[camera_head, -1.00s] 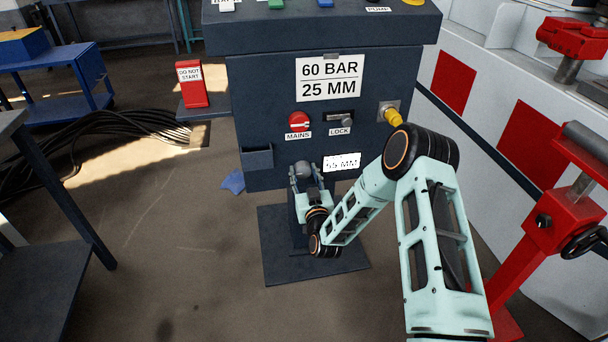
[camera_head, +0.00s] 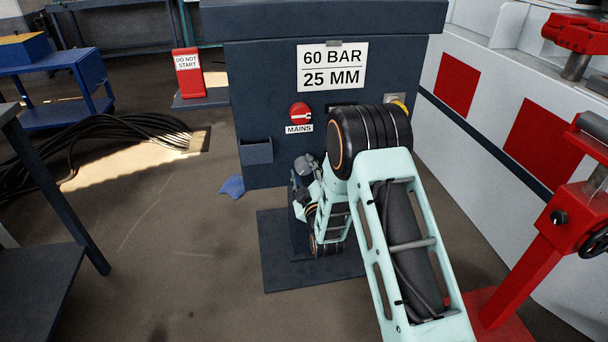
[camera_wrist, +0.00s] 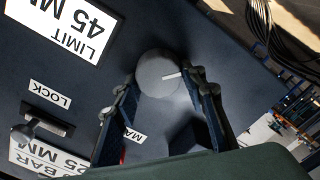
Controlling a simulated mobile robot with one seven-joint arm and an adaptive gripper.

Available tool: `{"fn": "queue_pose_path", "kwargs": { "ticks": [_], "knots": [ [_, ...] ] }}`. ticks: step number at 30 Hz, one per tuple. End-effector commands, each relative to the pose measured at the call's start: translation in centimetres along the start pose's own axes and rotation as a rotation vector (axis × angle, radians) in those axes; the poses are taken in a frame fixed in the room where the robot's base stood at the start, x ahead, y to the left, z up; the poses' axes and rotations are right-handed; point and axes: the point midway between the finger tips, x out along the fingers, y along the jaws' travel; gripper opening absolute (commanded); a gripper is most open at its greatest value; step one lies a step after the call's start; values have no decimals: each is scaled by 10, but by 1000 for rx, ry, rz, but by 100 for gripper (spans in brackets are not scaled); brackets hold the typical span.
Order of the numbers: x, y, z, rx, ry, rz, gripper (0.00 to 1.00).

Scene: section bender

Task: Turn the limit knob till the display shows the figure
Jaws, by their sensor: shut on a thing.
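The limit knob (camera_wrist: 155,72) is a round grey knob with a white pointer line, which points right in the wrist view. My gripper (camera_wrist: 164,82) is shut on it, one finger on either side. In the head view the knob (camera_head: 306,163) and my gripper (camera_head: 302,177) are low on the dark cabinet front, partly hidden by my arm. The limit display (camera_wrist: 78,30) is a white panel at upper left of the wrist view. It reads LIMIT and 45 M, cut off by the frame edge. My arm hides it in the head view.
A sign (camera_head: 332,67) above reads 60 BAR, 25 MM. The red mains switch (camera_head: 301,112) is just above the knob. The lock lever (camera_wrist: 24,133) is at left in the wrist view. A small bin (camera_head: 256,152) is left of the knob. A red stand (camera_head: 545,225) is at right.

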Motion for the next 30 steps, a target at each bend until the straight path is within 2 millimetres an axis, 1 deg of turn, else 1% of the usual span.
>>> {"fn": "queue_pose_path", "kwargs": {
  "ticks": [3,9,24,25,29,30],
  "knots": [
    [0,-2,1,-52,1,-1,14],
    [0,-1,0,-102,0,1,14],
    [0,0,0,-115,-1,1,14],
    [0,0,0,-115,-1,1,42],
    [0,0,0,-115,-1,0,56],
    [0,0,0,-115,-1,0,56]
  ]
}}
